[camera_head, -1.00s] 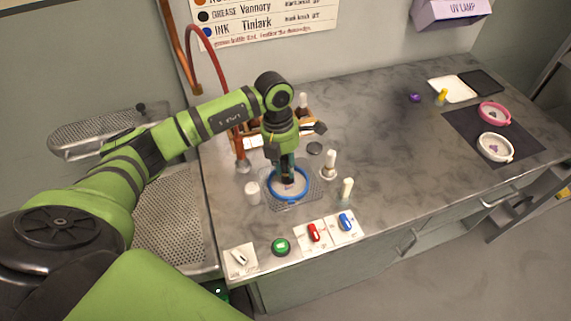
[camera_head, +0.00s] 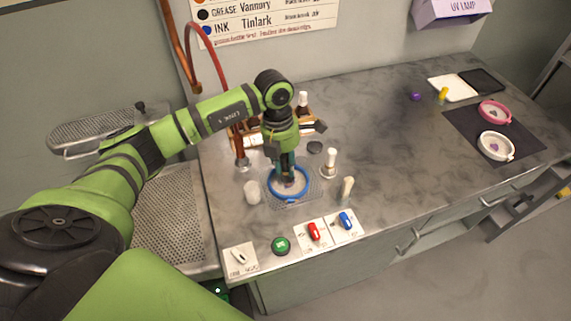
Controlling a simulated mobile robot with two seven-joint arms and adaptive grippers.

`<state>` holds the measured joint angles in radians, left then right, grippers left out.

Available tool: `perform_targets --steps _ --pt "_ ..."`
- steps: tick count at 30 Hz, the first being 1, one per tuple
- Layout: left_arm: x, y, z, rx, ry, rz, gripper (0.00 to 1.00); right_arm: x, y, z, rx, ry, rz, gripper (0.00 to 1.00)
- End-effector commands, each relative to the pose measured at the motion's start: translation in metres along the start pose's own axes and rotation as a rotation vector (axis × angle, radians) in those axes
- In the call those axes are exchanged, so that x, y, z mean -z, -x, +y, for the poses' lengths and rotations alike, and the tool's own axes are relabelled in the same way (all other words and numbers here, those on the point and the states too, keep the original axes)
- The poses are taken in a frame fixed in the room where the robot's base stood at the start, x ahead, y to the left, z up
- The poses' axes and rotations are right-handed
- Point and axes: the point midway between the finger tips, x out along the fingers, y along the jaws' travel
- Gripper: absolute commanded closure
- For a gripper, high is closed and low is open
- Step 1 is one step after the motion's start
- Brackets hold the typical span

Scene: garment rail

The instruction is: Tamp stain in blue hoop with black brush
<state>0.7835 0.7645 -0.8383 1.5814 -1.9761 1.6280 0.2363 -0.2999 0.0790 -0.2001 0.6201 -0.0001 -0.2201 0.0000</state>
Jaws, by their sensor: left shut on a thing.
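The blue hoop (camera_head: 290,200) lies flat on a perforated metal grate on the counter, with pale cloth inside it. My left gripper (camera_head: 287,166) points down over the hoop and is shut on a dark tool, apparently the black brush (camera_head: 289,179). The brush's lower end is inside the ring, at or just above the cloth; contact cannot be told. A small purplish patch shows beside the brush, and the rest of the cloth's middle is hidden. My right gripper is out of view.
A white cup (camera_head: 252,192) and white-topped bottles (camera_head: 330,161) stand close around the grate. A green button (camera_head: 280,245), red switch (camera_head: 314,231) and blue switch (camera_head: 346,221) line the front edge. Pink (camera_head: 491,104) and white hoops (camera_head: 496,158) lie on a dark mat at right.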

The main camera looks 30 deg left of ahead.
Motion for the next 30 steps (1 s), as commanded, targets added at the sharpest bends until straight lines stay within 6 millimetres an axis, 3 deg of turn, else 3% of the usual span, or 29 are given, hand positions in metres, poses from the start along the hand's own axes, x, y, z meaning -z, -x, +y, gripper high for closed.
perform_targets --steps 14,30 --pt "0.000 0.004 -0.001 0.000 0.000 0.000 1.00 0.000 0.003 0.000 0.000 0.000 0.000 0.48" --pt "-0.001 0.056 -0.008 -0.001 0.001 0.000 1.00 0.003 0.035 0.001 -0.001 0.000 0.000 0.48"
